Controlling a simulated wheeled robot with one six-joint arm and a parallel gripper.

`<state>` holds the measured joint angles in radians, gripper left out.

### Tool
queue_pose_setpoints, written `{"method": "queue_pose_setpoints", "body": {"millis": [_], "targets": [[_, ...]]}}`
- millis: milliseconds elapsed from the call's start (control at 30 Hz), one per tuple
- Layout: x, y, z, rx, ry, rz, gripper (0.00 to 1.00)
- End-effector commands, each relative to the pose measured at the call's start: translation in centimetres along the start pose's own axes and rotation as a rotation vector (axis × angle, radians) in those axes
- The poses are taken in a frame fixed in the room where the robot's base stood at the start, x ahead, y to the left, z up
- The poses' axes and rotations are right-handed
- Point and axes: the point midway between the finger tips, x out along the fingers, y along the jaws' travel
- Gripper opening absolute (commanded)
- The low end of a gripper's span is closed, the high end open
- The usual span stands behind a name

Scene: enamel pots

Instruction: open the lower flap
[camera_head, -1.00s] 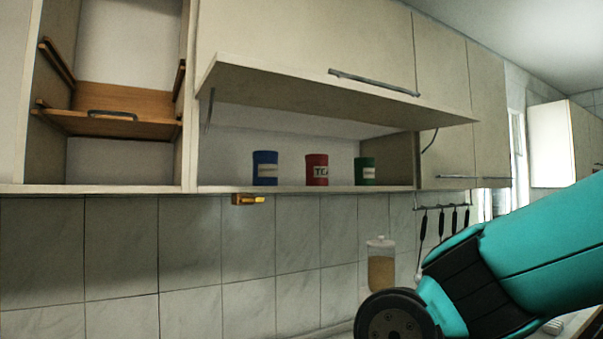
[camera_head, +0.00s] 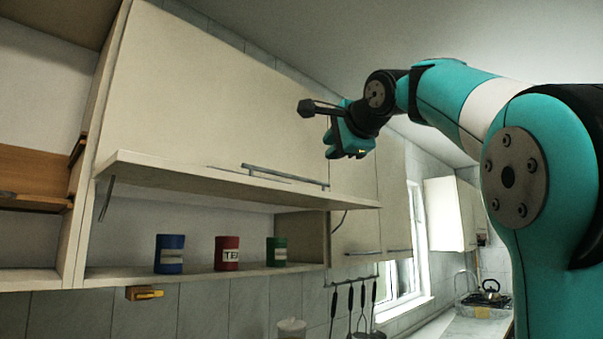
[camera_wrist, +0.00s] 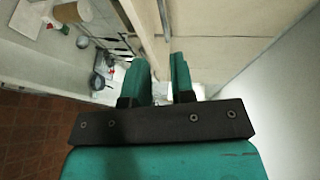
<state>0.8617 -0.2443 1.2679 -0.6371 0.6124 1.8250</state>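The lower flap (camera_head: 150,172) is a pale panel swung up and sticking out above an open shelf in the head view. A long bar handle (camera_head: 285,177) shows just above the flap, low on the large upper door. My gripper (camera_head: 346,152) is high at the right of the cabinet in the head view, above the flap's right end and apart from its handle. In the wrist view my gripper (camera_wrist: 159,62) has two teal fingers apart with nothing held between them.
A blue tin (camera_head: 169,254), a red tin (camera_head: 227,253) and a green tin (camera_head: 277,251) stand on the shelf. A small yellow-and-brown item (camera_head: 144,293) is under it. Utensils (camera_head: 350,308) hang at the lower right. A wooden flap (camera_head: 35,178) is at the left.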

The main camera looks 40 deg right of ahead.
Motion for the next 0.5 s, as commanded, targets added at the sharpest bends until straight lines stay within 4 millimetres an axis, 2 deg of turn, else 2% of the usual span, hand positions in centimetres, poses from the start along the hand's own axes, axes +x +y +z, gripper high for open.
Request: {"method": "queue_pose_setpoints", "body": {"millis": [167,500], "targets": [[2.0,0.0,0.1,0.005,-0.006,0.0,0.23],[9.6,-0.3,0.1,0.003,-0.005,0.005,0.23]]}}
